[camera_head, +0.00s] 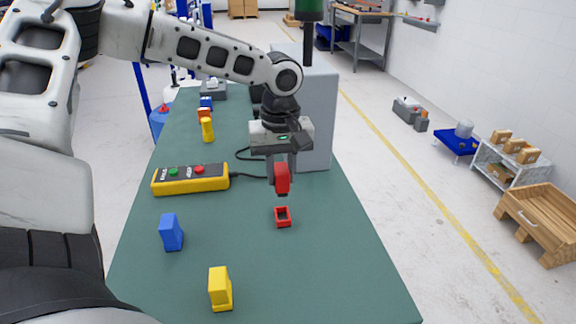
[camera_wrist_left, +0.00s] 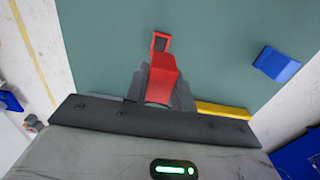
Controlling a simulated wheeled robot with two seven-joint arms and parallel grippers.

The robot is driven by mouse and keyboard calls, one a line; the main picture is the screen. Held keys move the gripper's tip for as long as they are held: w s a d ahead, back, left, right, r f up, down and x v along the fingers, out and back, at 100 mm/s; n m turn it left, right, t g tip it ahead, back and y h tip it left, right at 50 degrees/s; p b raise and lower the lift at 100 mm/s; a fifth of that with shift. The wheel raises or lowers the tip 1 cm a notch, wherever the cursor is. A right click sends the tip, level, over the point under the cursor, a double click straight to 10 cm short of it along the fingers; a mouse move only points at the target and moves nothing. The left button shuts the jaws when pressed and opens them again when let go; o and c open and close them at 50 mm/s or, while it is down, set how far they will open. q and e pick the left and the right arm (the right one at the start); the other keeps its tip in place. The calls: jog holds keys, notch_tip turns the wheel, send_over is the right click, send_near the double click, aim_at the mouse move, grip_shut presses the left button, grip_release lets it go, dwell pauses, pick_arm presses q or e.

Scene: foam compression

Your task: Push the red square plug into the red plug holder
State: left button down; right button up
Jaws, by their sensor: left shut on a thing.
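The red square plug (camera_head: 282,178) is held in my left gripper (camera_head: 279,170), upright above the green table. It also shows between the fingers in the left wrist view (camera_wrist_left: 161,72). The red plug holder (camera_head: 283,217) is a small open square frame on the table, just below and nearer than the plug, with a visible gap between them in the head view. In the left wrist view the holder (camera_wrist_left: 159,41) shows just beyond the plug, partly covered by it. My right gripper is not in view.
A blue block (camera_head: 171,232) and a yellow block (camera_head: 220,288) stand on the green table (camera_head: 330,285) at the near left. A yellow control box (camera_head: 190,179) with green and red buttons lies left of the gripper. A grey machine (camera_head: 318,115) stands behind it. The table right of the holder is clear.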

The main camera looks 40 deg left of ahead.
aim_at(282, 195)
pick_arm(q)
jog(key=shift+s+f+b, duration=0.1)
jog(key=shift+f+b, duration=0.2)
jog(key=shift+f, duration=0.25)
notch_tip(282, 195, down, 3)
jog(key=b, duration=0.3)
jog(key=shift+f, duration=0.65)
jog(key=shift+f+b, duration=0.15)
jog(key=shift+b, duration=0.15)
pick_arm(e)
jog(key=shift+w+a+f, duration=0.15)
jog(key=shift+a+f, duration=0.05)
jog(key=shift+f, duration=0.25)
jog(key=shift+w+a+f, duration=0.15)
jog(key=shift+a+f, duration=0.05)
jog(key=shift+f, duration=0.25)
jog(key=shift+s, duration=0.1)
pick_arm(q)
jog(key=shift+f, duration=0.1)
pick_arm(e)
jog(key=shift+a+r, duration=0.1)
pick_arm(q)
jog(key=shift+f, duration=0.15)
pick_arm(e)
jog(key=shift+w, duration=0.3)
